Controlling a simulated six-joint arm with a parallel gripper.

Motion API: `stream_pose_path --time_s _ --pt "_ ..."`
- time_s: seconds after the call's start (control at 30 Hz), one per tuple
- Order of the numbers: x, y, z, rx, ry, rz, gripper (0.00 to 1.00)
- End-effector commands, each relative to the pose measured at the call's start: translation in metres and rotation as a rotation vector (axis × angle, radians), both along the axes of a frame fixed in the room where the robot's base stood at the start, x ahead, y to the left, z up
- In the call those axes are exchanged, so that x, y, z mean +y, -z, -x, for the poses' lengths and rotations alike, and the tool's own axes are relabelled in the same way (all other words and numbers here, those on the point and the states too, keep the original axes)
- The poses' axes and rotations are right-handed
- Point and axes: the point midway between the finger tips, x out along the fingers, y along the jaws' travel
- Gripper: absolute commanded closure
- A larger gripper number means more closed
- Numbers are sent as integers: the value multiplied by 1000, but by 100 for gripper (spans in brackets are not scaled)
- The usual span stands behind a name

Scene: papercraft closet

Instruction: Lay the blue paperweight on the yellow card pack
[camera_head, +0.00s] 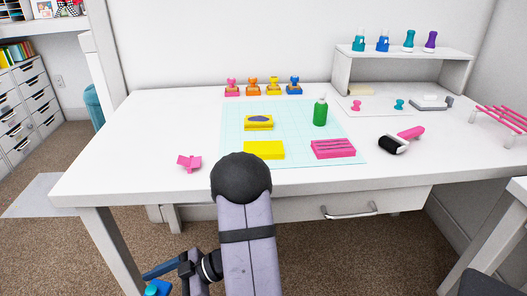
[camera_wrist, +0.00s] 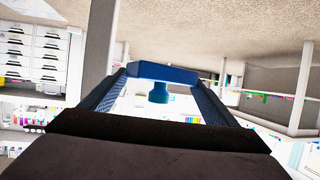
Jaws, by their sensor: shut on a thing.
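My gripper (camera_wrist: 162,84) is shut on the blue paperweight (camera_wrist: 165,73), a flat blue bar with a teal-blue knob, held across its fingertips in the wrist view. In the head view my gripper (camera_head: 152,279) is low at the bottom left, in front of the desk and apart from it; a bit of blue (camera_head: 155,289) shows at its end. A plain yellow block (camera_head: 264,150), like a card pack, lies at the front of the pale cutting mat (camera_head: 232,135). Behind it is another yellow block (camera_head: 258,126) with a dark purple shape on top.
A pink block (camera_head: 333,149) and a green bottle (camera_head: 320,112) stand on the mat. A pink folded piece (camera_head: 189,162) lies left of it, a pink-handled roller (camera_head: 402,139) right. Several small stamps (camera_head: 253,87) line the back. The desk's left (camera_head: 135,140) is mostly clear.

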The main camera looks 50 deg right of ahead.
Motion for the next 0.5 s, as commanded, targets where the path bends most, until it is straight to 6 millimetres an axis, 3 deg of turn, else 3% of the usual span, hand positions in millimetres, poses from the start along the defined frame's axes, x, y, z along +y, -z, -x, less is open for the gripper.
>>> stream_pose_path --time_s 0.5 --pt "6 -5 3 1 -3 -3 49"
